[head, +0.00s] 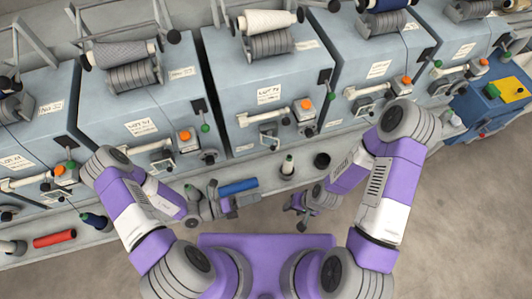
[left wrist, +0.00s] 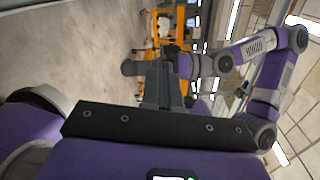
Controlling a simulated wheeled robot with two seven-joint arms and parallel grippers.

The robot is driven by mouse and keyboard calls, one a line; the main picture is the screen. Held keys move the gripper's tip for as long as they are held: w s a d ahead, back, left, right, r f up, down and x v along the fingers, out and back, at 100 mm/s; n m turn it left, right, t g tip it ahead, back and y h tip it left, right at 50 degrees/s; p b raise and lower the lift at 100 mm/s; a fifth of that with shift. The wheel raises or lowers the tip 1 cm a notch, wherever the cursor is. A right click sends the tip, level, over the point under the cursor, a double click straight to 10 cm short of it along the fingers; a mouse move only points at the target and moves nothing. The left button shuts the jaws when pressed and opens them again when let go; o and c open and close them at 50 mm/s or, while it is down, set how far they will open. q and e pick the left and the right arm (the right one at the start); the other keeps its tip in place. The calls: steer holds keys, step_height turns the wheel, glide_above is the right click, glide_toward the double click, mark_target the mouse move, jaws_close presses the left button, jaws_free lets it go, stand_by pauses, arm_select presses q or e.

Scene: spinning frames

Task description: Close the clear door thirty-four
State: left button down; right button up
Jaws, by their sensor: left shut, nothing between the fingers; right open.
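A row of grey spinning units (head: 270,95) stands across the head view, with white labels too small to read surely. I cannot tell which is thirty-four, and no clear door stands out. My right gripper (head: 300,210) is open, just in front of the ledge and below the middle unit, touching nothing that I can see.
Spools (head: 270,22) sit on top of the units. Orange knobs (head: 307,104) and levers stick out from the fronts. A blue box (head: 490,105) stands at right. Floor at lower right is clear.

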mark_target(269, 145)
arm_select(q)
steer(key=w+a+n+t+y, duration=0.2)
steer(key=w+a+n+t, duration=0.25)
steer(key=n, duration=0.25)
steer(key=w+d+t+b, duration=0.1)
steer(key=w+d, duration=0.8)
steer(key=w, duration=0.1)
steer(key=shift+w+r+b, duration=0.25)
steer(key=shift+w+b, duration=0.05)
steer(key=shift+b, duration=0.1)
arm_select(e)
steer(key=shift+f, duration=0.65)
